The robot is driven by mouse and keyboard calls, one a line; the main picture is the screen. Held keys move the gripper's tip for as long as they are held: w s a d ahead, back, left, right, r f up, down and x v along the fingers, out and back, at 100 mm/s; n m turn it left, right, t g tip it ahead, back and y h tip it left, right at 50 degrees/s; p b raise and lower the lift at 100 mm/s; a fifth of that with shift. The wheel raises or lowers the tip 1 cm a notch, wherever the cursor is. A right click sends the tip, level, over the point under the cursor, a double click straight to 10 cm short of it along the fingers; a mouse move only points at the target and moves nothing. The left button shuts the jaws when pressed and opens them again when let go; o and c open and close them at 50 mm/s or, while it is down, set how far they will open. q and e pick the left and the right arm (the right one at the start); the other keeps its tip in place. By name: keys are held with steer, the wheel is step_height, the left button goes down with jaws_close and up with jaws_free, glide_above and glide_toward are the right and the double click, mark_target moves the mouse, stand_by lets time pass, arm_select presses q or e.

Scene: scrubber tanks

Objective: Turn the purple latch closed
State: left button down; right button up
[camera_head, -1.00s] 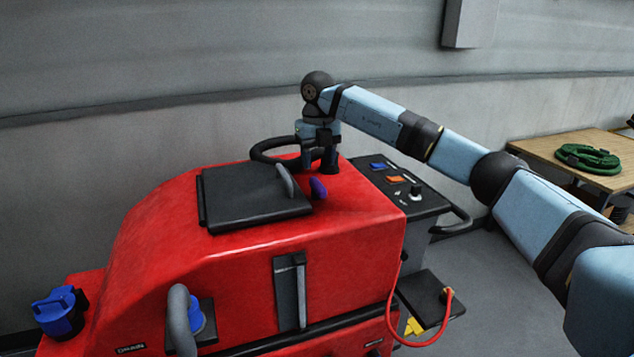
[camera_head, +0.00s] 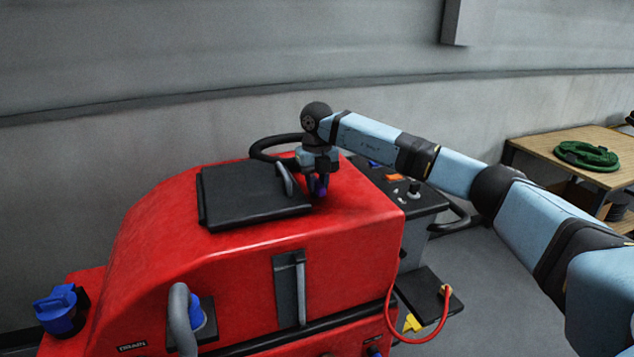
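The purple latch (camera_head: 319,188) is a small piece on top of the red machine (camera_head: 345,240), beside the right edge of the black lid (camera_head: 250,193). The lid lies flat and has a grey handle (camera_head: 287,180). My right gripper (camera_head: 318,180) points down right at the latch and covers most of it. Its fingers are dark and small here, so I cannot tell whether they touch or grip the latch. My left gripper is not in view.
A black steering wheel (camera_head: 262,150) and a control panel (camera_head: 415,197) stand behind the lid. A blue cap (camera_head: 61,310) is at the lower left. A wooden table (camera_head: 545,145) with a green hose (camera_head: 587,155) is at the right. A grey wall (camera_head: 150,140) closes the back.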

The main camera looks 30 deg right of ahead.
steer(key=shift+m, duration=0.3)
steer(key=m, duration=0.2)
steer(key=m+p, duration=0.1)
steer(key=m, duration=0.1)
steer(key=shift+w+a+r+p, duration=0.1)
steer(key=shift+w+a+p, duration=0.05)
steer(key=shift+a+p, duration=0.2)
steer(key=m, duration=0.3)
steer(key=m+p, duration=0.1)
steer(key=shift+w+a+m, duration=0.2)
steer(key=shift+w+m, duration=0.1)
steer(key=shift+m, duration=0.1)
steer(key=m, duration=0.2)
steer(key=m+p, duration=0.1)
steer(key=m, duration=0.1)
steer(key=shift+w+a, duration=0.1)
steer(key=shift+w, duration=0.25)
steer(key=m, duration=0.2)
steer(key=m+p, duration=0.1)
steer(key=m, duration=0.1)
steer(key=shift+w, duration=0.3)
steer(key=shift+m, duration=0.5)
steer(key=o, duration=0.9)
